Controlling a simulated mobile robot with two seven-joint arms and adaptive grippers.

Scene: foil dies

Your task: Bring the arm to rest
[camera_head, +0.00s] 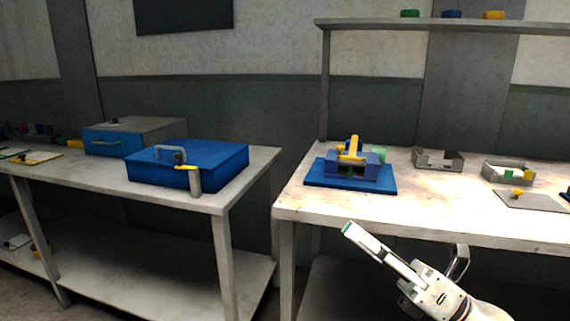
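My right arm comes in at the bottom right. Its gripper (405,240) is in front of the right table's front edge, with the two fingers spread apart and nothing between them. One finger points up and left toward the table edge; the other stands to the right. My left gripper is not in view. No held object shows.
The right table (420,212) carries a blue press-like fixture (350,173) with a yellow handle, grey bins (437,159) and a flat grey plate (531,201). A shelf (440,25) stands above. The left table (100,182) carries a blue case (215,160). A gap separates the tables.

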